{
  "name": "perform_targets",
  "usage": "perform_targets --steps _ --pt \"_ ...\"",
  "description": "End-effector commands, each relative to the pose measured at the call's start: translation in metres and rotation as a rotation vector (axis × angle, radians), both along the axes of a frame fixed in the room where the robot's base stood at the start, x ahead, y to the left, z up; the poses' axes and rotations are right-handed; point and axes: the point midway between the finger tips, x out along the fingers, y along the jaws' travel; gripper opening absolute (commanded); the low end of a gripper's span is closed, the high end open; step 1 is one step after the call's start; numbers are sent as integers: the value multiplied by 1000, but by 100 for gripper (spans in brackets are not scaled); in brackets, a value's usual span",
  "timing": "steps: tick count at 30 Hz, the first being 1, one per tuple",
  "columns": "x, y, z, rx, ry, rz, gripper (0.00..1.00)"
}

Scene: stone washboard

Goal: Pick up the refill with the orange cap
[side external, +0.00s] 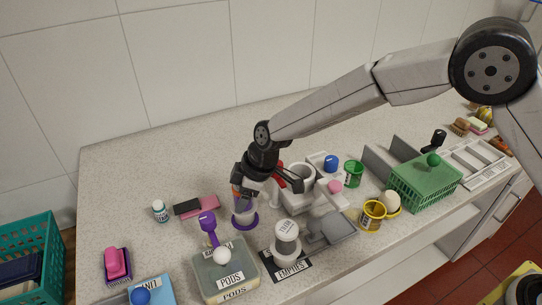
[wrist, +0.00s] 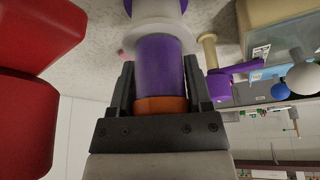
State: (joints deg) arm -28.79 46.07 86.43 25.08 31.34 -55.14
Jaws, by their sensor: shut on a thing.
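The refill, a purple cylinder (wrist: 158,65) with an orange cap (wrist: 161,105), sits between my fingers in the wrist view. My gripper (wrist: 160,88) is shut on it near the capped end. A pale round collar (wrist: 160,31) is just beyond its other end; I cannot tell whether they touch. A little orange shows at the fingers there; most of the refill is hidden.
A purple scoop-like tool (side external: 208,226) and a box marked PODS (side external: 226,281) stand in front. A white container (side external: 286,238) stands on the EMPTIES mat (side external: 270,263). A white caddy (side external: 297,207) is close on the right. The counter behind is clear.

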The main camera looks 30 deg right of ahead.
Motion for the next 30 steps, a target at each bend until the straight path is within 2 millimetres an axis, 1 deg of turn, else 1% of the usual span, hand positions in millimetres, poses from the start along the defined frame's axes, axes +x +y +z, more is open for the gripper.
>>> perform_targets --steps 5,10,14,17,23,30 --pt "0 0 1 1 0 0 7" --pt "1 0 7 1 -2 1 7" --pt "1 1 19 3 -1 0 7" --pt "1 1 31 3 -3 1 7" --pt "-14 -7 51 3 -2 1 7" --pt "-36 -18 81 3 -3 1 7"
